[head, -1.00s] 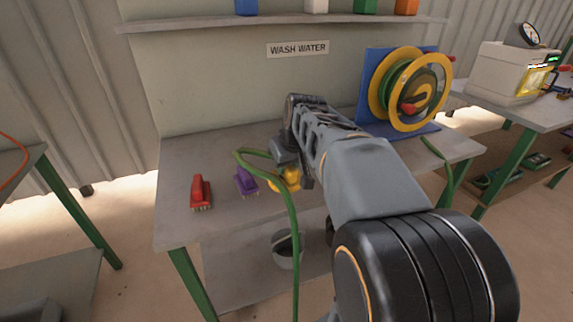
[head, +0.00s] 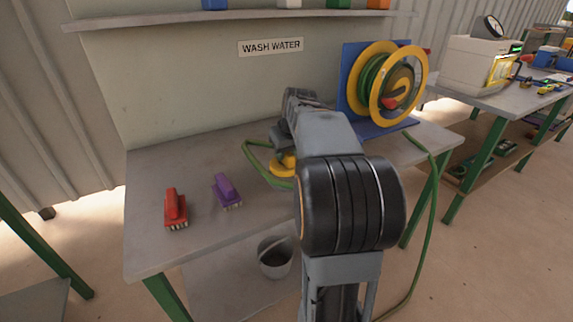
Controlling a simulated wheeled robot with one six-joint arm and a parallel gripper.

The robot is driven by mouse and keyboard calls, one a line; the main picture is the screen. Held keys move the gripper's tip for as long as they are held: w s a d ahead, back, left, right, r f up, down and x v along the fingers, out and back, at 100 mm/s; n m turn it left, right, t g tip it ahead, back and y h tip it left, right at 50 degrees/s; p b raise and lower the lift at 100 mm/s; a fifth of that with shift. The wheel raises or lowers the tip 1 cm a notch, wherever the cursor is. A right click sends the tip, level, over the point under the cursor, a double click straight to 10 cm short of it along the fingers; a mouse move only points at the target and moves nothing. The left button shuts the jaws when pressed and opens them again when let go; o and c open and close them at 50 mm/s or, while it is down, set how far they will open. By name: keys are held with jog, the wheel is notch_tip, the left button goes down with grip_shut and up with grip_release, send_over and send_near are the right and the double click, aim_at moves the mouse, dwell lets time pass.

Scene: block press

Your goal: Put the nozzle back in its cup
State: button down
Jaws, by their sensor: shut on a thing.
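My gripper (head: 281,137) is over the bench (head: 165,168), beside a yellow piece (head: 284,163), and is mostly hidden by my own wrist and arm. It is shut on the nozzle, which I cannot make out. The green hose (head: 252,161) loops out from the gripper, bends low over the bench and passes behind my arm. The yellow piece is partly covered by my arm; I cannot tell whether it is the cup, or whether it touches the nozzle.
A red brush (head: 174,207) and a purple brush (head: 227,190) lie on the bench's left half. The hose reel (head: 385,85) stands at the back right. A bucket (head: 274,262) is below the bench. A shelf (head: 240,20) runs above.

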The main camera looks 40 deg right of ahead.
aim_at(286, 163)
jog(key=shift+w+d+f, duration=0.4)
jog(key=shift+d+f, duration=0.05)
jog(key=shift+f, duration=0.3)
jog(key=shift+w+f+b, duration=0.1)
jog(key=shift+f+b, duration=0.45)
jog(key=shift+f, duration=1.05)
jog(key=shift+f, duration=0.2)
jog(key=c, duration=0.9)
grip_release()
